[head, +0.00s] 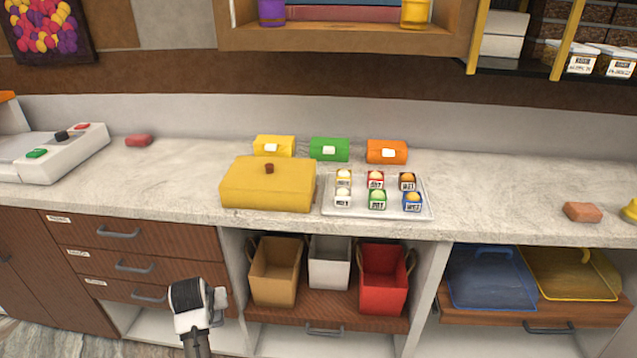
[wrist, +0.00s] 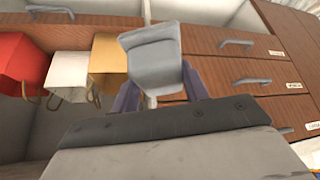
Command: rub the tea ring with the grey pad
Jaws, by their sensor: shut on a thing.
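The grey pad (wrist: 152,62) is held between the two fingers of my gripper (wrist: 158,84) in the wrist view. The pad's pale, flat face shows, and its lower part is hidden at the fingers. In the head view my gripper (head: 198,305) is low in front of the counter, below the worktop and before the drawers; the pad cannot be told clearly there. I cannot make out a tea ring on the visible worktop (head: 480,200).
A yellow box (head: 268,187) and a tray (head: 375,213) of small sweets stand mid-counter, with three coloured packets behind. A white scale-like machine (head: 50,155) is at left, a brown block (head: 582,212) at right. Drawers (head: 115,232) and open shelves with bins (head: 383,280) are below.

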